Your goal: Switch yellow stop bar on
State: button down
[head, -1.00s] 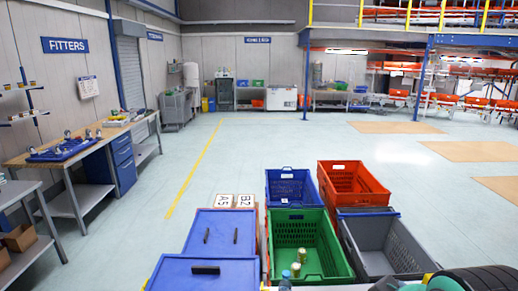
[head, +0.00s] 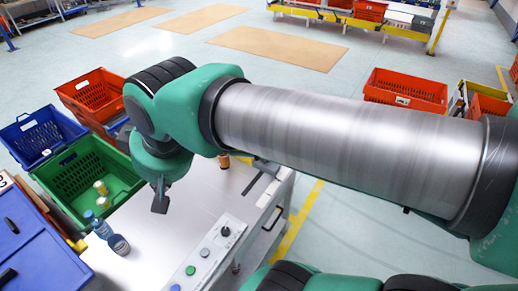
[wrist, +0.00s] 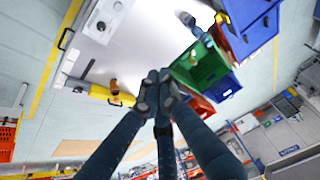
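A yellow bar (wrist: 112,96) lies along the edge of the white table (wrist: 118,40) in the wrist view, with an orange-brown piece beside it. In the head view my arm hides most of that spot; only the small orange piece (head: 224,161) shows at the table's far edge. I cannot read the bar's on or off state. My gripper (head: 160,198) hangs above the table's far left part, apart from the bar. In the wrist view its dark fingers (wrist: 157,78) are together, with nothing seen between them.
A panel with several buttons (head: 208,254) and blue bottles (head: 100,226) are on the table. A green crate (head: 120,165), blue crate (head: 28,128) and orange crate (head: 95,88) stand to the left. Floor beyond the table's right side is clear.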

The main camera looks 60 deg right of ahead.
jog(key=w+d+r+m+g, duration=0.2)
jog(key=w+d+m, duration=0.1)
jog(key=w+d, duration=0.5)
jog(key=w+d+f+m+g+b, duration=0.1)
jog(key=w+d+f+m, duration=0.15)
jog(key=w+d, duration=0.45)
jog(key=w+d+f+m+g+y, duration=0.15)
jog(key=w+d+f, duration=0.25)
jog(key=d, duration=0.7)
jog(key=w+d+f+m+h+b, duration=0.1)
jog(key=w+d+f+m, duration=0.15)
jog(key=w+d, duration=0.45)
jog(key=s+d+f+m+y+b, duration=0.1)
jog(key=s+d+f+m, duration=0.1)
jog(key=d+f, duration=0.7)
jog(key=s+d+f+m+y, duration=0.15)
jog(key=d+f, duration=0.45)
jog(key=d, duration=0.7)
jog(key=s+d+f+m, duration=0.2)
jog(key=s+d+f, duration=0.2)
jog(key=d+f, duration=0.3)
jog(key=s+d+f+m+y, duration=0.1)
jog(key=s+d+f, duration=0.3)
jog(key=d+f, duration=0.4)
jog(key=shift+s+d+f+m+g+y+b, duration=0.15)
jog(key=shift+s+f+m+g+y+b, duration=0.3)
jog(key=shift+f, duration=0.5)
jog(key=shift+w+f, duration=0.1)
